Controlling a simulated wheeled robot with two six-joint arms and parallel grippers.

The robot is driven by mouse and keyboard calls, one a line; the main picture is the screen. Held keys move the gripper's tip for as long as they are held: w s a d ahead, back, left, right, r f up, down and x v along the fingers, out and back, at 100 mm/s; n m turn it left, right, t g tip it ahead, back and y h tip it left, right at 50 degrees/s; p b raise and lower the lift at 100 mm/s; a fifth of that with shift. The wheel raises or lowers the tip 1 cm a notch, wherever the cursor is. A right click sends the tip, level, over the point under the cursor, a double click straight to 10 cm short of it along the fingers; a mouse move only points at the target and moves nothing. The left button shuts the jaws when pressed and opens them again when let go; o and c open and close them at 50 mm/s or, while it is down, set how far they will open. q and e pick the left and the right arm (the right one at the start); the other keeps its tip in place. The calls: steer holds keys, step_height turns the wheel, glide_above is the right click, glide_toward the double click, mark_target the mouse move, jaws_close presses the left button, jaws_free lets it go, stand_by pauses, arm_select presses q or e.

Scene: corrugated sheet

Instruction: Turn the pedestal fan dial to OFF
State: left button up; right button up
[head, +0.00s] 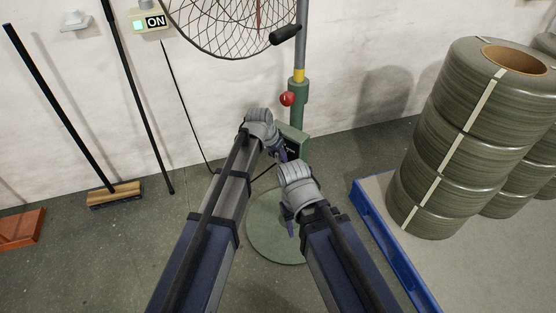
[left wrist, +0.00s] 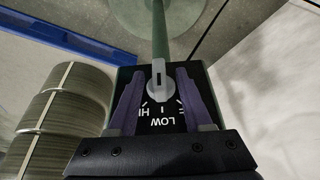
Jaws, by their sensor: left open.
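The pedestal fan's dark control box (head: 298,143) sits low on its green post (head: 299,100). In the left wrist view, its black panel (left wrist: 161,128) appears upside down, with HI, LOW and a partly hidden label at right ending in F. The grey dial (left wrist: 158,80) lies lengthwise in line with the LOW mark. My left gripper (left wrist: 158,73) is open, with one purple finger on each side of the dial and gaps between. In the head view, my left gripper (head: 281,153) is at the box and hides the dial. My right gripper (head: 290,227) hangs over the fan base; its jaw opening is unclear.
The round green fan base (head: 262,240) stands on the floor. A blue-edged pallet (head: 398,262) carries stacked strapped coils (head: 440,150) at right. A broom (head: 115,194) leans on the wall at left. A thin cable runs down the wall.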

arm_select(q)
jaws_close()
stand_by(0.4)
